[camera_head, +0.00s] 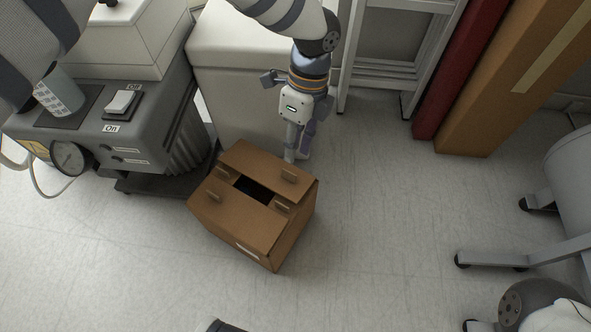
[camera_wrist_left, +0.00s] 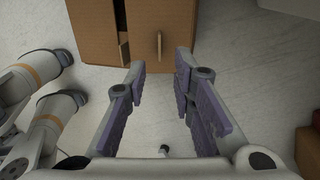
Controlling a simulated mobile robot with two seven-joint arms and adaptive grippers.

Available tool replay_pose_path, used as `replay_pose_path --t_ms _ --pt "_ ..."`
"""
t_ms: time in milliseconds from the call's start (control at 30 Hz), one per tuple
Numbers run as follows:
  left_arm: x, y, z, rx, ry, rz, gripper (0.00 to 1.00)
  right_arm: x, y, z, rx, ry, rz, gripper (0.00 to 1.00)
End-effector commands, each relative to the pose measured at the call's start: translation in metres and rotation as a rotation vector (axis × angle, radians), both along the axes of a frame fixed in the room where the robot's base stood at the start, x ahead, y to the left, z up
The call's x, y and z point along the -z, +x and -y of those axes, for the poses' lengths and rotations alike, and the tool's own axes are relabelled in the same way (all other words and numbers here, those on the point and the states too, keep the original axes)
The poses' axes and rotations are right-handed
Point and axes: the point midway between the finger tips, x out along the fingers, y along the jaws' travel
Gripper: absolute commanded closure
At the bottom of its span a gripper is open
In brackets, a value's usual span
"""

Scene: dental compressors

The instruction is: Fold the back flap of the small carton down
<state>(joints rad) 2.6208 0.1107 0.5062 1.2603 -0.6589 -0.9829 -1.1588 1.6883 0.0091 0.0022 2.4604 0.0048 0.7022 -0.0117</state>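The small brown carton (camera_head: 247,215) stands on the floor in the middle of the head view. Its top flaps carry small tabs, and a dark gap shows between them. The back flap (camera_head: 262,162) lies along the far edge and looks close to level; its exact tilt is hard to tell. My left gripper (camera_head: 297,152) points down just behind the carton's far edge. In the left wrist view its purple-padded fingers (camera_wrist_left: 165,105) are apart with nothing between them. The carton (camera_wrist_left: 88,35) is ahead of the fingertips, with one tab facing them. My right gripper is not in view.
A grey machine (camera_head: 140,130) with a gauge and switch stands left of the carton. A white cabinet (camera_head: 225,70) is behind it. A metal ladder-like frame (camera_head: 385,60) and a large tan box (camera_head: 515,80) stand at the back right. Floor right of the carton is clear.

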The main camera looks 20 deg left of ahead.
Motion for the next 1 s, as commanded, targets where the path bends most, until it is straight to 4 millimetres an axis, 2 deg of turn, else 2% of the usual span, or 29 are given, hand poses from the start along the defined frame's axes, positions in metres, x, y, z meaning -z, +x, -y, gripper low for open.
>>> replay_pose_path --t_ms 33,100,300,633,733,1000 --pt "0.017 -0.004 -0.001 -0.001 0.0 -0.005 0.77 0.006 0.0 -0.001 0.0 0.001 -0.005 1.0" --pt "0.034 -0.009 -0.002 0.0 0.0 -0.006 0.77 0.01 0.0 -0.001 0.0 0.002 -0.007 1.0" --pt "0.062 -0.016 -0.003 -0.003 0.0 -0.002 0.77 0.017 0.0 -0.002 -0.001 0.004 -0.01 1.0" --pt "0.067 -0.018 -0.003 -0.004 0.0 -0.001 0.77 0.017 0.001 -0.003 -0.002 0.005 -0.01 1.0" --pt "0.067 -0.018 -0.003 -0.004 0.0 -0.001 0.99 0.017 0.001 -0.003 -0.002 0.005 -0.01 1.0" --pt "0.067 -0.018 -0.003 -0.004 0.0 0.0 1.0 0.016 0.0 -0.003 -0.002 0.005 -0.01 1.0"
